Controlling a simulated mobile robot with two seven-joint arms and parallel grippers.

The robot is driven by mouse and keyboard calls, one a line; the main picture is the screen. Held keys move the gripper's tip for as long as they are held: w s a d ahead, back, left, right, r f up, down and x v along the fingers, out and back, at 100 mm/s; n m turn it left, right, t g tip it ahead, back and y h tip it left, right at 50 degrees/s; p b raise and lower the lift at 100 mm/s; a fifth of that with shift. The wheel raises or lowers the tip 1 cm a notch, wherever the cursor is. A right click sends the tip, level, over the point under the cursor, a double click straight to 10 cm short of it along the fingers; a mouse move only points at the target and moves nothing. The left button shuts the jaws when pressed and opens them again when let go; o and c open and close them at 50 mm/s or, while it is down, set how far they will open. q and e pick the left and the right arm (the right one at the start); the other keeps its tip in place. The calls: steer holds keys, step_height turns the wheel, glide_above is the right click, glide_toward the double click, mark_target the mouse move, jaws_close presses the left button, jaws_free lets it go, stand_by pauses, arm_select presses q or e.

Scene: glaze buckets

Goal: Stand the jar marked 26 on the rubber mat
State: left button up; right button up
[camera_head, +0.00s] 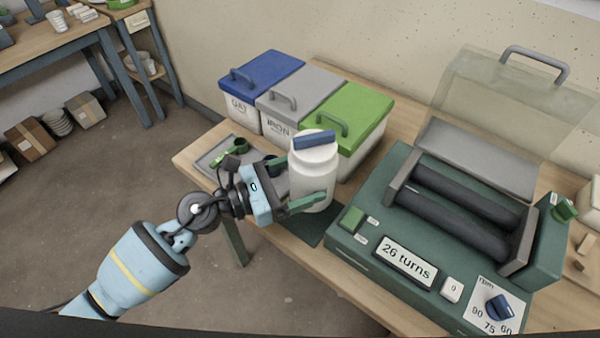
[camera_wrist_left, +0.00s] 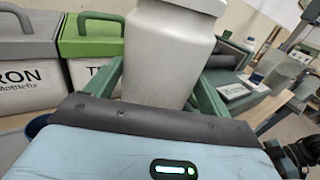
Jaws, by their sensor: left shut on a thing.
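A white jar (camera_head: 312,178) with a blue bar on its lid is upright between the green fingers of my left gripper (camera_head: 308,182). The gripper is shut on the jar's body. I cannot read a number on the jar. In the left wrist view the jar (camera_wrist_left: 168,50) fills the space between the fingers, its top cut off by the frame. A dark green mat (camera_head: 308,231) lies on the table just below the jar, partly hidden by jar and gripper. I cannot tell whether the jar's base touches it. My right gripper is not in view.
A green roller machine (camera_head: 375,222) with a "26 turns" display (camera_head: 406,262) stands close right of the jar. Behind are bins with blue (camera_head: 262,72), grey (camera_head: 301,92) and green (camera_head: 347,113) lids. A grey tray (camera_head: 214,158) with small items lies left.

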mark_target(291, 193)
arm_select(q)
steer(key=shift+f+b, duration=0.65)
steer(key=shift+f, duration=0.3)
steer(key=shift+f+b, duration=0.65)
steer(key=shift+f, duration=0.25)
steer(key=shift+f+b, duration=0.65)
steer(key=shift+f, duration=0.2)
steer(key=shift+f+b, duration=0.4)
steer(key=shift+f, duration=0.05)
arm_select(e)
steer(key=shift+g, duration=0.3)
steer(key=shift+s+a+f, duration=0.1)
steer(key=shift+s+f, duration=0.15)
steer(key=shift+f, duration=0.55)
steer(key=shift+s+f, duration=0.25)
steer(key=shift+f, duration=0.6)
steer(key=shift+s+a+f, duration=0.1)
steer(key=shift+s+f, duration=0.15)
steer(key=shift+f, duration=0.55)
